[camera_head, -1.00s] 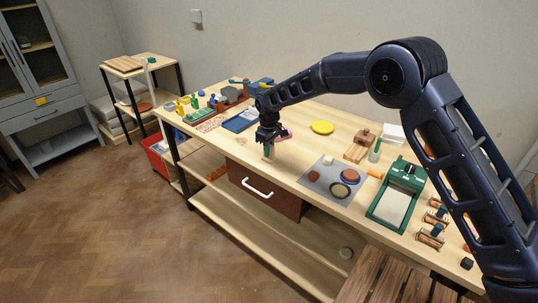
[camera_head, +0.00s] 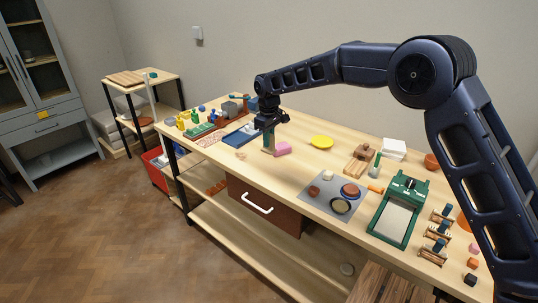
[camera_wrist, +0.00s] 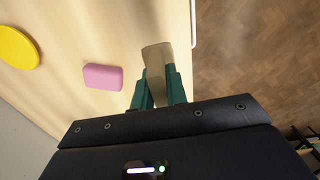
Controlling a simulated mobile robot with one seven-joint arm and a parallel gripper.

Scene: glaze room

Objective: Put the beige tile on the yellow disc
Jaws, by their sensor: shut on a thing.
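My gripper (camera_head: 268,148) is over the front part of the workbench, its green fingers pointing down. In the wrist view my gripper (camera_wrist: 160,85) is shut on the beige tile (camera_wrist: 156,58), a flat pale piece sticking out past the fingertips. In the head view the tile is too small to make out clearly against the pale bench. The yellow disc (camera_head: 321,142) lies flat and bare toward the back of the bench, right of my gripper. It also shows at the left edge of the wrist view (camera_wrist: 15,46).
A pink block (camera_head: 282,149) lies close beside my gripper, between it and the disc; it also shows in the wrist view (camera_wrist: 103,77). A blue tray (camera_head: 240,135) is to the left. A grey mat (camera_head: 318,203) with round pieces and a wooden block (camera_head: 362,154) are to the right.

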